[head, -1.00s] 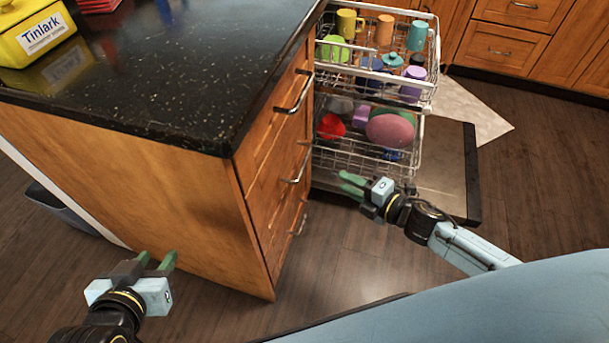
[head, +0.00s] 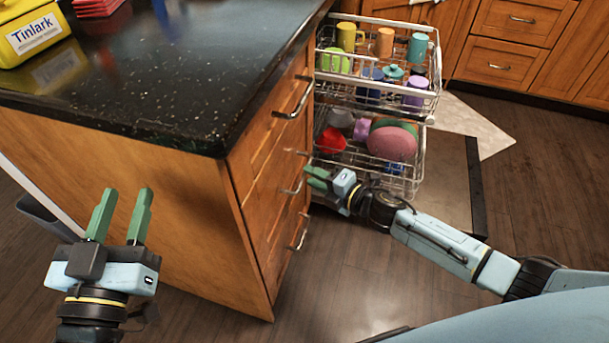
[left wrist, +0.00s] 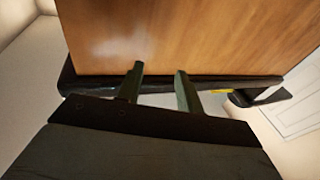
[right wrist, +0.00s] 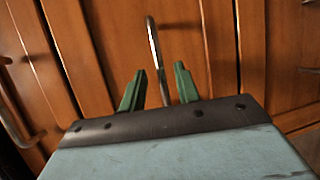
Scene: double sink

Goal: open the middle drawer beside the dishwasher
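The middle drawer (head: 267,197) is in the wooden cabinet front beside the dishwasher and looks closed, flush with its neighbours. Its metal bar handle (head: 293,188) also shows in the right wrist view (right wrist: 154,50). My right gripper (head: 309,179) is at this handle, on the dishwasher side. In the right wrist view its green fingers (right wrist: 160,75) are apart, and the handle runs between them in the picture. I cannot tell whether they touch it. My left gripper (head: 123,205) is open and empty, in front of the cabinet's wooden end panel (head: 180,220).
The dishwasher's pulled-out racks (head: 372,130) hold cups and dishes. Its lowered door (head: 448,190) lies behind my right arm. A drawer with a handle (head: 294,100) is above, and another handle (head: 300,238) is below. The black countertop (head: 170,80) overhangs. Floor before the drawers is clear.

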